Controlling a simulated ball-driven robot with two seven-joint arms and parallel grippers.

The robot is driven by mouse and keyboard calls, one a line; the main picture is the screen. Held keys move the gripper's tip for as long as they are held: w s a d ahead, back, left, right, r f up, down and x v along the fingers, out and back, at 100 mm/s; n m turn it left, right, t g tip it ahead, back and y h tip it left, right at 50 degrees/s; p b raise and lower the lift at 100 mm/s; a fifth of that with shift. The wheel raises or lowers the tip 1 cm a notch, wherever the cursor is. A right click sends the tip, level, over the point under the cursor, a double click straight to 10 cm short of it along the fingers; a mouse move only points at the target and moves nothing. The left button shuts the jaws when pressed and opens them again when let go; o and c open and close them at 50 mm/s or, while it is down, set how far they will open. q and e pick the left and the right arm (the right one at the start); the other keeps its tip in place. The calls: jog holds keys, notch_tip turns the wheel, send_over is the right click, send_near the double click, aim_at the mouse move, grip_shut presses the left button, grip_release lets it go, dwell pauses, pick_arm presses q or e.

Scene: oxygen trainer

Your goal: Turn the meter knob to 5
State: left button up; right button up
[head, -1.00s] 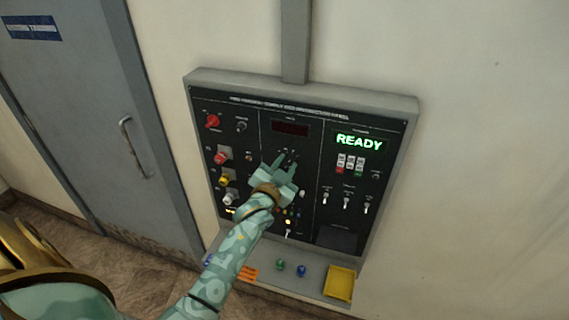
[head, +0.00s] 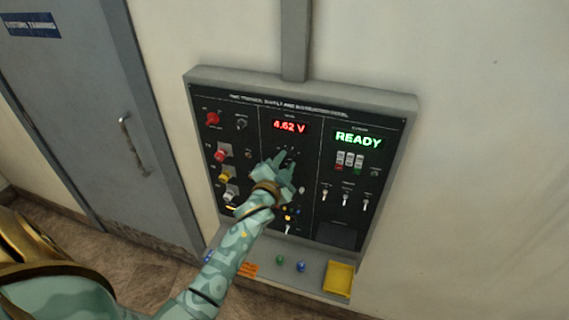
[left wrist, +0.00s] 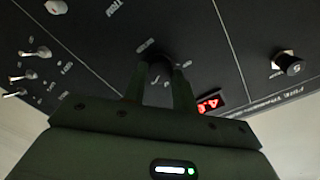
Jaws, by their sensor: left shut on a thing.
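The meter knob (left wrist: 158,70) is a dark round knob on the black panel, between my left gripper's fingers in the left wrist view. My left gripper (head: 280,162) is shut on it in the middle section of the panel. In the head view the gripper hides the knob, and its pointer position cannot be read. The meter display (head: 290,126) above it reads 4.62 V in red. Part of this display (left wrist: 209,103) also shows in the left wrist view. My right gripper is not in view.
The panel (head: 400,104) hangs on the wall with a green READY display (head: 358,140) at right. A red knob (head: 212,118) and several coloured plugs are at left. Several switches sit at lower right. A shelf below holds a yellow tray (head: 339,278). A grey door (head: 75,110) stands left.

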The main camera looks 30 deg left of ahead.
pick_arm(q)
jog(key=o, duration=1)
jog(key=shift+c, duration=0.2)
jog(key=s+d+b, duration=0.2)
jog(key=s+d, duration=0.1)
jog(key=s, duration=1.3)
jog(key=shift+d+r, duration=0.15)
jog(key=shift+r, duration=0.1)
